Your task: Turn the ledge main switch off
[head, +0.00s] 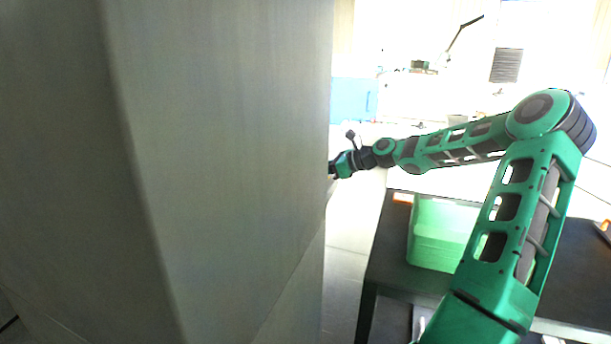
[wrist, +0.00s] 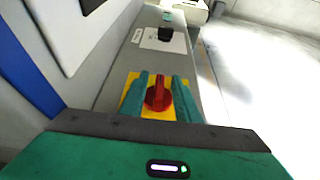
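The main switch is a red rotary knob (wrist: 158,93) on a yellow plate (wrist: 130,104), set on a narrow grey ledge, in the wrist view. The knob's raised grip points along the ledge, in line with my fingers. My gripper (wrist: 163,96) has its two green fingers on either side of the knob. They look spread, with no clear contact on the raised grip; their exact depth is hard to judge. In the head view, my gripper (head: 334,170) reaches the edge of a large grey panel, which hides the switch and my fingertips.
Further along the ledge is a black knob (wrist: 166,33) on a white plate, with a small label beside it. The large grey panel (head: 220,150) fills the left of the head view. A dark table (head: 385,250) with a green bin (head: 440,235) stands below my arm.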

